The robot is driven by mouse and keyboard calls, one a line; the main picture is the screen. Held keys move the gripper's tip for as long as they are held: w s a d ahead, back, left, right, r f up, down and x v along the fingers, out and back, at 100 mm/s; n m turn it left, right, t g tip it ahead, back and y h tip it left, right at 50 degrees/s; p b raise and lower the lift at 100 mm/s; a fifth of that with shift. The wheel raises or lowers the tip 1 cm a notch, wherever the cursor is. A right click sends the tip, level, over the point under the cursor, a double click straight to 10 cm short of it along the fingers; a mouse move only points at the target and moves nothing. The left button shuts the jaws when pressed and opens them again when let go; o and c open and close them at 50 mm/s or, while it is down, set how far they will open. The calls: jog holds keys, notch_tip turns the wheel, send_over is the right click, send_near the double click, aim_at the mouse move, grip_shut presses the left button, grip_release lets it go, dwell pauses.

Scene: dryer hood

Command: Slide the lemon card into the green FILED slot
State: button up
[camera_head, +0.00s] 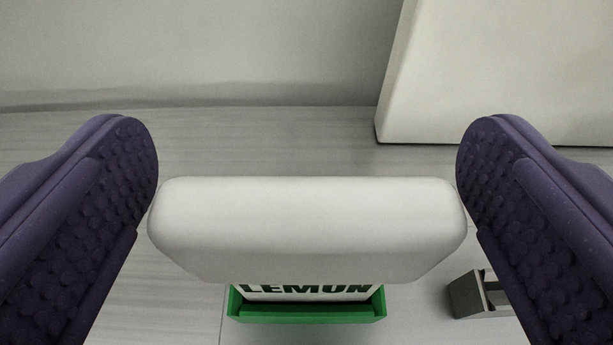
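The lemon card shows as a thick white rounded block (307,225) at its top, with a white face lettered "LEMON" (306,290) below it. The block hides the upper part of the lettering. The card's lower part stands over or within the green slot (305,315), whose green walls show at both sides and in front. How deep it sits cannot be told. My gripper (307,190) has a purple studded finger at each side of the white block.
A grey metal bracket-like piece (478,297) stands right of the slot, partly behind my right finger. A large pale box-like body (500,75) stands at the upper right. The light grey surface (270,130) behind the card is clear.

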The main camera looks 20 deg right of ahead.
jog(key=p+v, duration=0.1)
jog(key=v, duration=0.6)
jog(key=shift+s, duration=0.4)
jog(key=shift+a+r, duration=0.1)
jog(key=shift+r, duration=0.05)
